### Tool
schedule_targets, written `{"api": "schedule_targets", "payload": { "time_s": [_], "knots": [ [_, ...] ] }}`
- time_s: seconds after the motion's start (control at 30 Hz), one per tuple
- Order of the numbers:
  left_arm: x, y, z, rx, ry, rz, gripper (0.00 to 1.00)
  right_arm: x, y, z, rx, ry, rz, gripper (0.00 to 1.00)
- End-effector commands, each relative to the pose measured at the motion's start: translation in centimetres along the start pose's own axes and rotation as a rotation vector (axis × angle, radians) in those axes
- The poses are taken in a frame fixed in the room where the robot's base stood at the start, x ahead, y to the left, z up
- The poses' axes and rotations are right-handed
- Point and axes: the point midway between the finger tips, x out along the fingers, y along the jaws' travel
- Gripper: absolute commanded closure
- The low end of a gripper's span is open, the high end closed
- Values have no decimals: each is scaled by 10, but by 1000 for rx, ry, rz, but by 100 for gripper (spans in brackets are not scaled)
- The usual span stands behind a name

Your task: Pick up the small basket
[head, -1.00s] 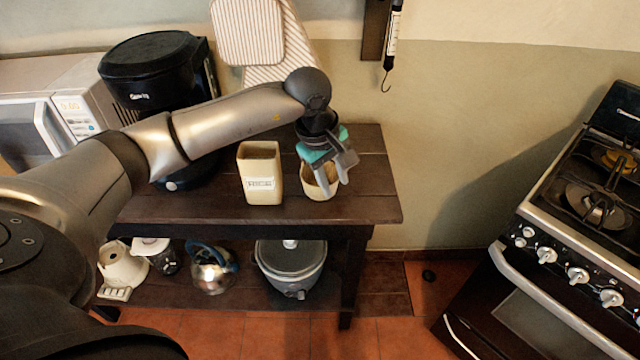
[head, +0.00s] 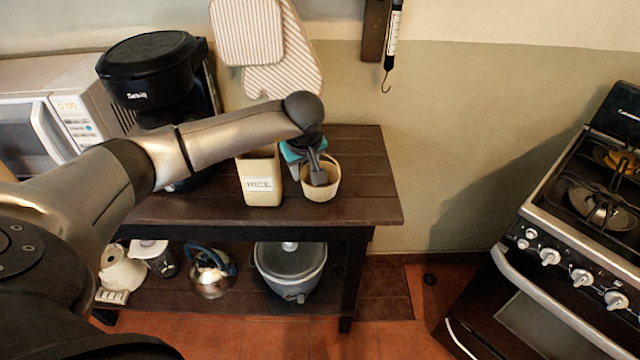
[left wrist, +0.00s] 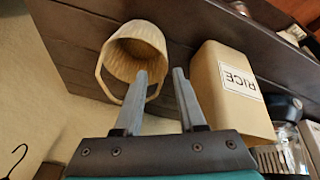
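The small basket (head: 322,190), pale and round with an open top, stands upright on the dark wooden table (head: 362,165), right of the rice box. It also shows in the left wrist view (left wrist: 117,62). My left gripper (head: 317,178) is at the basket's opening, pointing down. In the left wrist view, my left gripper (left wrist: 159,73) has a gap between its fingers. One finger overlaps the basket's rim, and the other lies on the side toward the rice box. Nothing is visibly clamped; contact with the rim cannot be told. My right gripper is not in view.
The tall rice box (head: 261,180) stands close to the basket's left. A black appliance (head: 150,70) and a microwave (head: 50,105) are farther left. Oven mitts (head: 285,50) hang on the wall behind. The table's right end is clear. A stove (head: 570,230) stands at right.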

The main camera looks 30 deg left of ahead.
Motion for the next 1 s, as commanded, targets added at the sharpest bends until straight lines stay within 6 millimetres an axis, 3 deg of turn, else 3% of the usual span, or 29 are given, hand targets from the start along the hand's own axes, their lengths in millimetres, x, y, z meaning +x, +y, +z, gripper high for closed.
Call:
{"api": "schedule_targets", "payload": {
  "time_s": [0.4, 0.7, 1.0],
  "knots": [
    [48, -4, 2, -1, -1, -1, 60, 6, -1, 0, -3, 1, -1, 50],
    [51, -4, 1, 0, 0, -1, 60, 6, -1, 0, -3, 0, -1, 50],
    [51, -4, 1, 0, -1, -1, 92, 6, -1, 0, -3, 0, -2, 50]
  ]
}}
